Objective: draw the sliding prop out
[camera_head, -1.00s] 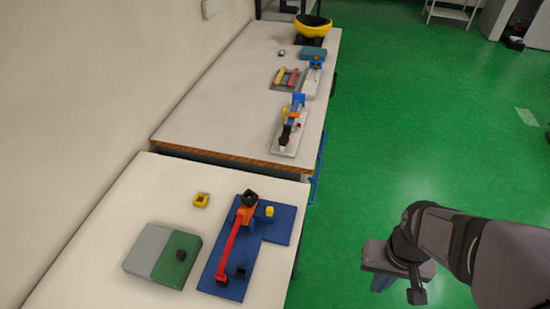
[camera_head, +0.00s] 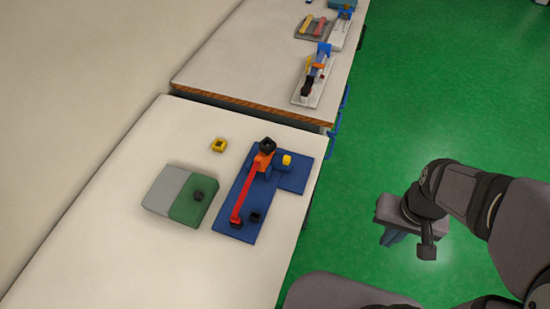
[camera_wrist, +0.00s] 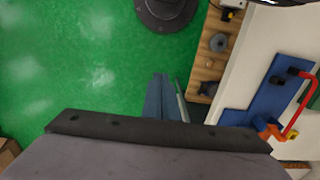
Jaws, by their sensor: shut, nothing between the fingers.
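The drop tower stands on a blue base (camera_head: 237,222) on the near table. It has an orange body (camera_head: 263,160), a black cup (camera_head: 267,145) on top and a long red bar (camera_head: 243,195) running toward a black piece. A small yellow knob (camera_head: 287,160) shows on a blue block right of the tower; I cannot tell for sure whether it is the sliding prop. My gripper (camera_head: 391,238) is shut and empty over the green floor, right of the table and apart from it. In the wrist view my fingers (camera_wrist: 163,98) point at the floor; the blue base (camera_wrist: 268,103) is at the right.
A grey and green block (camera_head: 160,186) with a dark knob lies left of the base. A yellow square ring (camera_head: 219,145) lies behind it. A farther table (camera_head: 240,60) carries other devices. The floor (camera_head: 400,90) between table and arm is clear.

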